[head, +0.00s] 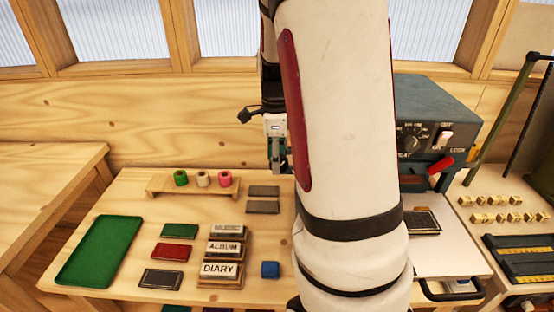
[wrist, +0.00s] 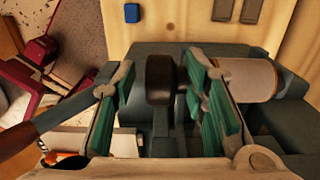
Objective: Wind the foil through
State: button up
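The foil machine (head: 437,108) is a blue-grey box with a dial and a red-ended handle, at the back right in the head view. My arm hides much of its left side. My gripper (head: 279,160) is beside it, partly hidden by my arm. In the wrist view my gripper (wrist: 162,105) is open, its green-padded fingers on either side of a dark rounded knob (wrist: 160,80), with gaps showing on both sides. A cream roll (wrist: 248,80) lies just right of the right finger. No foil strip can be made out.
A wooden rack (head: 155,187) holds green (head: 181,178), white (head: 203,179) and pink (head: 225,178) rolls. Labelled boxes (head: 222,270), coloured blocks and a green tray (head: 98,250) lie on the bench. A red part (wrist: 38,50) and a dark bar (wrist: 55,122) are left of my gripper.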

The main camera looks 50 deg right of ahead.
jog(key=shift+f, duration=0.4)
jog(key=shift+c, duration=0.6)
grip_shut()
jog(key=shift+s, duration=0.1)
jog(key=shift+d+t+y+b, duration=0.15)
jog(key=shift+t+y+b, duration=0.3)
jog(key=shift+t+y, duration=0.35)
jog(key=shift+s+r+t+y+b, duration=0.1)
jog(key=shift+s+t+y+b, duration=0.05)
jog(key=shift+t+y+b, duration=0.65)
